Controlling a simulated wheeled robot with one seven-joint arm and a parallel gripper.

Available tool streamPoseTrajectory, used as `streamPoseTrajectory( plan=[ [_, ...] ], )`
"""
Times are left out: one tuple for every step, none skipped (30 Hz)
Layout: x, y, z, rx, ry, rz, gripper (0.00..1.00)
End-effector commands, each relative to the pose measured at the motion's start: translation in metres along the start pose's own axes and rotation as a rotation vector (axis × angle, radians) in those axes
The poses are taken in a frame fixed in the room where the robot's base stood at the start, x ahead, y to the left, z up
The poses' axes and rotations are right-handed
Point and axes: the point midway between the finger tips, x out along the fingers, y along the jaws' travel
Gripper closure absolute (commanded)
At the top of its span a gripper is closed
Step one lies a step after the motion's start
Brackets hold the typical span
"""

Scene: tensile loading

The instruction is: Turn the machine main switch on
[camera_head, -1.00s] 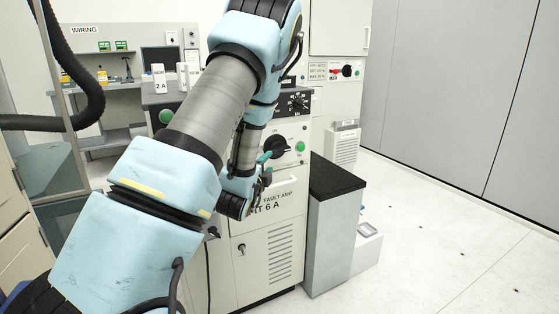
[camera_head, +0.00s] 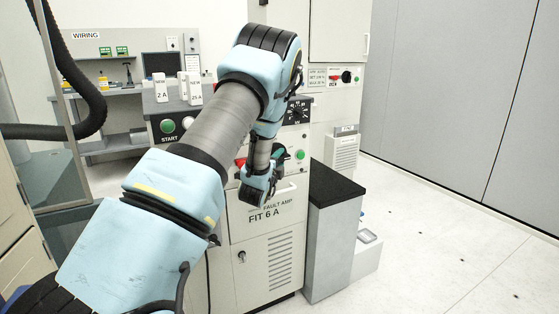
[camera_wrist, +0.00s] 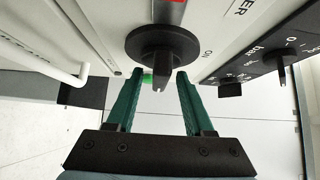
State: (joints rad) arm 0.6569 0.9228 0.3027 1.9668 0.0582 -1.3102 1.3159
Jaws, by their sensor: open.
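The switch is a round black rotary knob (camera_wrist: 160,48) on a pale panel in the wrist view. Its narrow grip points down the picture, and an "ON" mark is to its right. My gripper (camera_wrist: 157,77) is open, with its teal fingers on either side below the knob's grip. I cannot tell whether a finger touches it. In the head view my gripper (camera_head: 281,153) is at the front of the pale machine cabinet (camera_head: 232,250), and my arm hides the knob.
A green button (camera_head: 300,155) is on the panel right of my gripper. Another dial (camera_wrist: 278,57) is at the right in the wrist view. A grey box with a black top (camera_head: 337,183) stands right of the cabinet.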

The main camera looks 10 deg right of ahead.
Motion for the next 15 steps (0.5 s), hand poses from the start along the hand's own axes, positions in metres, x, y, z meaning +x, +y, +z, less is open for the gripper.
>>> streamPoseTrajectory(
  plan=[
    [0.0001, 0.0002, 0.0, 0.0, 0.0, 0.0, 0.47],
    [0.0001, 0.0002, 0.0, 0.0, 0.0, 0.0, 0.47],
    [0.0, 0.0002, 0.0, 0.0, 0.0, 0.0, 0.47],
    [0.0, 0.0002, 0.0, 0.0, 0.0, 0.0, 0.47],
    [-0.0001, 0.0002, 0.0, 0.0, 0.0, 0.0, 0.47],
    [-0.0001, 0.0002, 0.0, 0.0, 0.0, 0.0, 0.51],
    [-0.0001, 0.0002, 0.0, 0.0, 0.0, 0.0, 0.54],
    [-0.0001, 0.0001, 0.0, 0.0, 0.0, 0.0, 0.58],
    [-0.0002, 0.0001, 0.0, 0.0, 0.0, 0.0, 0.62],
    [-0.0002, 0.0001, -0.0001, 0.0, 0.0, 0.0, 0.66],
    [-0.0002, 0.0001, 0.0, 0.0, 0.0, 0.0, 0.69],
    [-0.0002, 0.0001, 0.0, 0.0, 0.0, 0.0, 0.73],
    [-0.0002, 0.0001, -0.0001, 0.0, 0.0, 0.0, 0.77],
    [-0.0002, 0.0001, -0.0001, 0.0, 0.0, 0.0, 0.8],
    [-0.0002, 0.0, -0.0001, 0.0, 0.0, 0.0, 0.85]
  ],
)
